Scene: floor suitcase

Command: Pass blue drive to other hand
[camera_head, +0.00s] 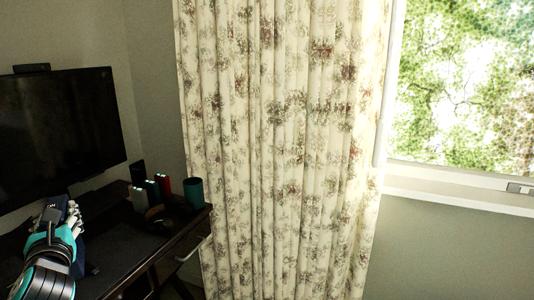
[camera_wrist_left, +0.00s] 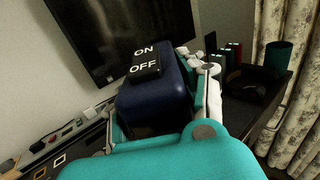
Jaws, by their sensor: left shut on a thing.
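The blue drive (camera_wrist_left: 155,100) is a dark navy block with a black ON/OFF switch on its top face, large in the middle of the left wrist view. My left gripper (camera_wrist_left: 165,85) is shut on it, with white-jointed fingers along its sides. In the head view my left gripper (camera_head: 68,222) is at the lower left, over the desk. There the drive is largely hidden by the fingers and hard to make out. My right gripper is in neither view.
A dark desk (camera_head: 120,245) carries a teal cup (camera_head: 194,191), small upright red (camera_head: 163,184), white and green blocks, and a dark curved item (camera_head: 155,213). A monitor (camera_head: 60,130) stands behind. A floral curtain (camera_head: 280,150) hangs right of the desk, beside a window (camera_head: 460,85).

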